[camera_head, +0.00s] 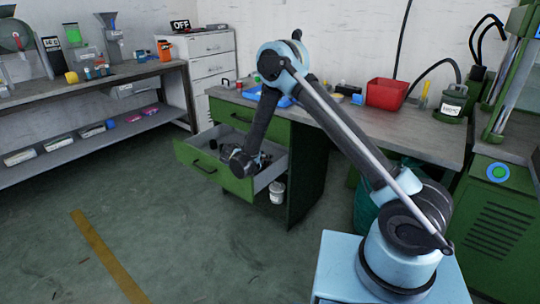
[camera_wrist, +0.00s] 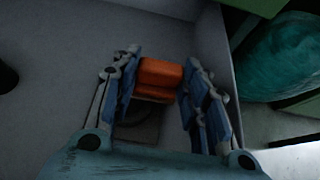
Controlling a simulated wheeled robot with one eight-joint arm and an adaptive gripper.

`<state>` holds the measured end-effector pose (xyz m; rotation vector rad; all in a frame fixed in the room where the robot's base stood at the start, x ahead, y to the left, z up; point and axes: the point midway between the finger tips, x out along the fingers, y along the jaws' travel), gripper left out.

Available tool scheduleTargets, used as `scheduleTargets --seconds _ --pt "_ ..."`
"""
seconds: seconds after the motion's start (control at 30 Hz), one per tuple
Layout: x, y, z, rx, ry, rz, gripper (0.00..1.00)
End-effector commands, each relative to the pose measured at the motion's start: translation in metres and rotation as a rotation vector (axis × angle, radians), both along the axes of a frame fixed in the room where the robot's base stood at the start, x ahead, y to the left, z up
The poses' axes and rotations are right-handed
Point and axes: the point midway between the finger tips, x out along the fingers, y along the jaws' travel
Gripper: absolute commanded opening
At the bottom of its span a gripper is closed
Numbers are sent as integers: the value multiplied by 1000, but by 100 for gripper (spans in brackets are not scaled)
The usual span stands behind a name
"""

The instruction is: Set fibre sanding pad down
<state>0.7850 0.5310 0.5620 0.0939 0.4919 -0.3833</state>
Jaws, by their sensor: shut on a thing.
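The fibre sanding pad (camera_wrist: 160,76) is an orange-red block between the fingers of my gripper (camera_wrist: 162,66) in the wrist view. Both blue fingers close on its sides. In the head view my gripper (camera_head: 262,160) is down at the open green drawer (camera_head: 222,180); the pad cannot be made out there. In the wrist view the grey drawer floor (camera_wrist: 80,45) lies below. I cannot tell whether the pad touches it.
A dark flat thing (camera_wrist: 140,122) lies beneath the fingers, and a dark round thing (camera_wrist: 6,76) is at the left edge. Drawer walls stand close at the right. The workbench (camera_head: 420,135) above holds a red bin (camera_head: 387,94). A white bucket (camera_head: 277,191) stands below the drawer.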

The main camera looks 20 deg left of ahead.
Motion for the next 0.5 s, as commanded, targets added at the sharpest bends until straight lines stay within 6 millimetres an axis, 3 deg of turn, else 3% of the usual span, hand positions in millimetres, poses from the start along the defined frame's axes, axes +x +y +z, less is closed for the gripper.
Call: scheduleTargets --seconds 0.1,0.37,0.5 --pt "19 -10 1 0 0 -6 9" --pt "33 -15 2 -1 0 -4 9" --pt "49 -22 2 0 0 -6 9"
